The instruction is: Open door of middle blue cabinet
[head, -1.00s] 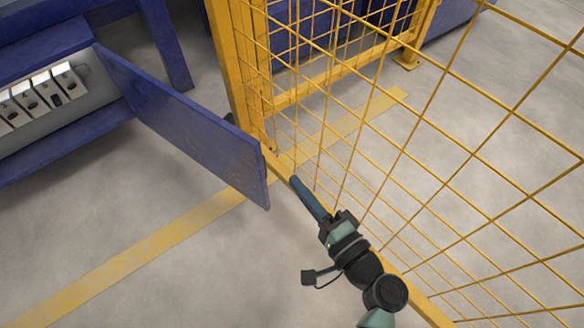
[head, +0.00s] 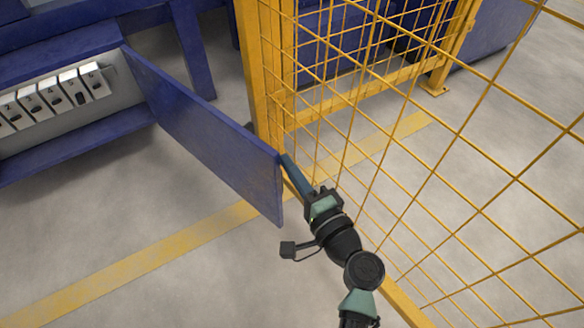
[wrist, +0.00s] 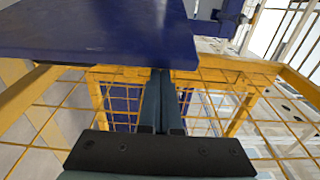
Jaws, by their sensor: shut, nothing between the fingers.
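The blue cabinet (head: 60,144) stands at the left in the head view. Its blue door (head: 215,130) is swung wide open and sticks out toward the yellow fence. My gripper (head: 284,158) is shut and empty, with its long blue fingers at the door's free outer edge. In the wrist view the door (wrist: 100,32) spans the top left, and the closed fingers (wrist: 161,75) reach up to its edge. I cannot tell whether they touch it. The hinge side shows only in the head view.
A yellow mesh fence (head: 420,150) stands close on the right of my arm and the door. Inside the cabinet is a row of several numbered white pieces (head: 50,95). Grey floor (head: 150,280) with a yellow stripe (head: 140,262) is clear below the door.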

